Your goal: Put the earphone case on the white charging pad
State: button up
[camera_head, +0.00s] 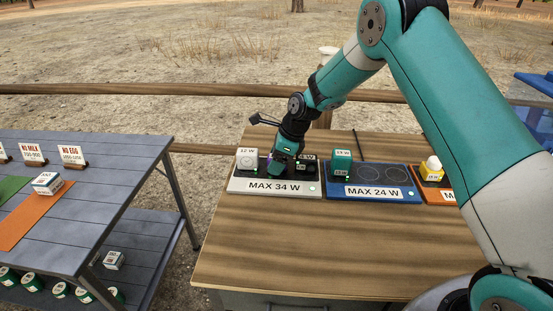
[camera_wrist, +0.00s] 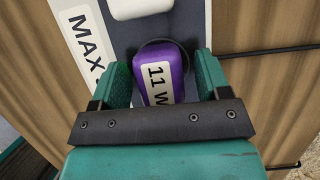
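The white charging pad (camera_head: 238,186), labelled MAX 34 W, lies on the wooden table. It also shows in the wrist view (camera_wrist: 68,12). A rounded purple case (camera_wrist: 162,62) labelled 11 W, seemingly the earphone case, is over a dark round spot on the pad; I cannot tell whether it touches the pad. My gripper (camera_wrist: 164,72) has its fingers on either side of the case, with a narrow gap visible at the right finger. In the head view my gripper (camera_head: 276,171) is low over the pad and hides most of the case.
A blue pad (camera_head: 385,193) holds a green item (camera_head: 341,164). An orange pad (camera_head: 447,195) is farther right. The table front (camera_head: 290,240) is clear.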

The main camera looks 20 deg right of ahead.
jog(key=v, duration=1.1)
jog(key=s+a+r+n, duration=0.4)
jog(key=s+r+n, duration=0.3)
jog(key=s, duration=0.1)
jog(key=s+a+r+n, duration=0.2)
jog(key=s+n, duration=0.9)
jog(key=s, duration=0.2)
jog(key=s+a+r+n+g, duration=0.1)
jog(key=s+a+r+n, duration=0.1)
jog(key=s+n, duration=0.9)
jog(key=s, duration=0.3)
jog(key=shift+s+a+n+g, duration=0.2)
jog(key=shift+s+n+g, duration=0.1)
jog(key=shift+r, duration=0.15)
